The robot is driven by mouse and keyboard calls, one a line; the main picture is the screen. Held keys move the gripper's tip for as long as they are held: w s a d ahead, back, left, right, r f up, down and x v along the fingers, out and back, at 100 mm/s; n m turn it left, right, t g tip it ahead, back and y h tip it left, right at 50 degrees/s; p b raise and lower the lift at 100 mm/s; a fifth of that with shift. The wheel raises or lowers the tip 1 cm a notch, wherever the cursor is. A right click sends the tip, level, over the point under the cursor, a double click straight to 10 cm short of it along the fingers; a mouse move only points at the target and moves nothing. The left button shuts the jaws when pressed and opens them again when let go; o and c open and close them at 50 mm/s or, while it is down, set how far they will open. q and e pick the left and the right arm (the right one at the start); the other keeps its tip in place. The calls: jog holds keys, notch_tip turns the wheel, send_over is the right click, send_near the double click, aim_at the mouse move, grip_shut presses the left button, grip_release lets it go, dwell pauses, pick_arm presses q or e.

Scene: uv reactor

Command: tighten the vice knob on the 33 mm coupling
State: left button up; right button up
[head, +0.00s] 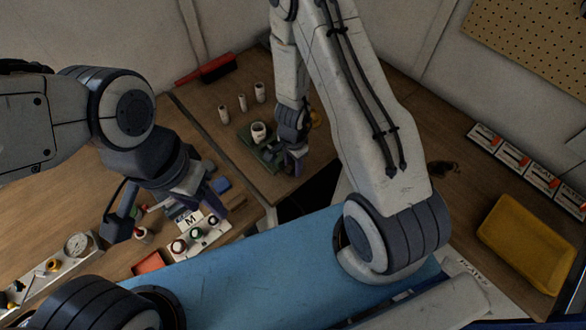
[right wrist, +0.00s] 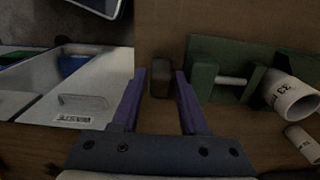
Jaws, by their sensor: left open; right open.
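The green vice (head: 270,154) stands on the wooden bench, and its body and screw rod also show in the right wrist view (right wrist: 204,90). The white 33 mm coupling (head: 259,131) sits in it; part of its "33" marking is readable in the right wrist view (right wrist: 289,96). The dark vice knob (right wrist: 161,78) is at the vice's left end in that view. My right gripper (right wrist: 158,98) is open, its purple fingers on either side of the knob with gaps showing. My left gripper (head: 214,199) is open and empty, low over the left bench near the labelled rack.
Three white cylinders (head: 242,102) stand behind the vice; one small white cylinder (right wrist: 303,143) shows near the coupling. A red brush (head: 207,69) lies at the back. A yellow tray (head: 527,243) is on the right. A rack with knobs (head: 198,236) stands beneath my left gripper.

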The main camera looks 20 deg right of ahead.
jog(key=shift+c, duration=0.3)
grip_shut()
jog(key=shift+w+d+f+g+y+b, duration=0.15)
jog(key=shift+d+g+y+b, duration=0.1)
jog(key=shift+y+b, duration=0.45)
jog(key=shift+s+d+f+g+y+b, duration=0.15)
jog(key=shift+g+y+b, duration=0.1)
jog(key=shift+y+b, duration=0.4)
jog(key=y, duration=0.1)
jog(key=y+b, duration=0.1)
jog(key=g+y+b, duration=0.1)
jog(key=shift+w+d+f+y, duration=0.15)
jog(key=shift+d+f+y, duration=0.05)
jog(key=shift+d+y, duration=0.05)
jog(key=y+b, duration=0.2)
jog(key=g+y+b, duration=0.1)
jog(key=y+b, duration=0.1)
jog(key=f+g+y+b, duration=0.1)
jog(key=b, duration=0.1)
jog(key=shift+w+d+y, duration=0.1)
jog(key=shift+d+y, duration=0.15)
jog(key=shift+y, duration=0.15)
jog(key=shift+g+y+b, duration=0.6)
jog(key=shift+y+b, duration=0.5)
jog(key=shift+b, duration=0.45)
jog(key=shift+r, duration=0.1)
